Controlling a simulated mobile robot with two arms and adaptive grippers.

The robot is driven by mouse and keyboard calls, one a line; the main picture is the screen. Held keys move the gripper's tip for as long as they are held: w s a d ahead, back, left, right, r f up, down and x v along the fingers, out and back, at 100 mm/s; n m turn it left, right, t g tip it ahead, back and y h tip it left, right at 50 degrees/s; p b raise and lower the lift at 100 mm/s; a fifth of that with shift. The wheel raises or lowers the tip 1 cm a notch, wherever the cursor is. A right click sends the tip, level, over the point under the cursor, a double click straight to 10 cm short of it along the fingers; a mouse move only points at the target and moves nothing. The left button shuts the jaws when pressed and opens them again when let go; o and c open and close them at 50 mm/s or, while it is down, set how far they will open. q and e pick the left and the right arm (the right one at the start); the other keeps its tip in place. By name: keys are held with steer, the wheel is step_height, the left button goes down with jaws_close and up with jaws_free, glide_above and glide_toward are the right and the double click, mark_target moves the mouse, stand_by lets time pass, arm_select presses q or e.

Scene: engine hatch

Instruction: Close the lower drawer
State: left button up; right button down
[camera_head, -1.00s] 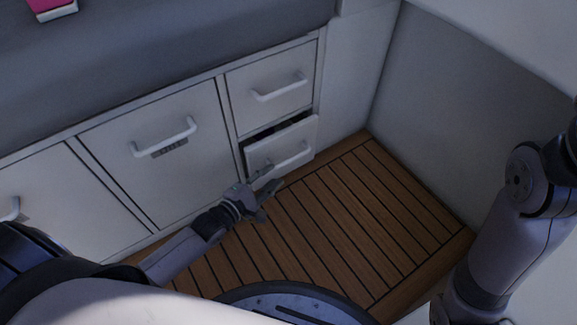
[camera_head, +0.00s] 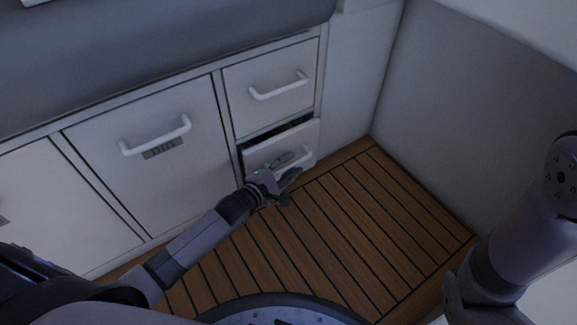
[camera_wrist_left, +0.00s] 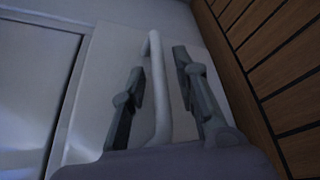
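The lower drawer (camera_head: 306,142) at the right end of the cabinet stands slightly open, with a dark gap along its top edge. My left gripper (camera_head: 290,165) is at the front of this drawer, by its handle. In the left wrist view, the white drawer handle (camera_wrist_left: 157,85) runs between the two fingers of my left gripper (camera_wrist_left: 158,75). The fingers are apart, with space on both sides of the handle. The gripper partly hides the handle in the head view. My right gripper is not in view; only my right arm shows at the right.
The closed upper drawer (camera_head: 268,85) with its white handle is directly above. A larger cabinet door (camera_head: 150,170) is to the left. The wooden slatted floor (camera_head: 350,220) is clear. A grey wall (camera_head: 470,110) bounds the right side.

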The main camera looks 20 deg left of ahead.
arm_select(q)
jaws_close()
stand_by(0.6)
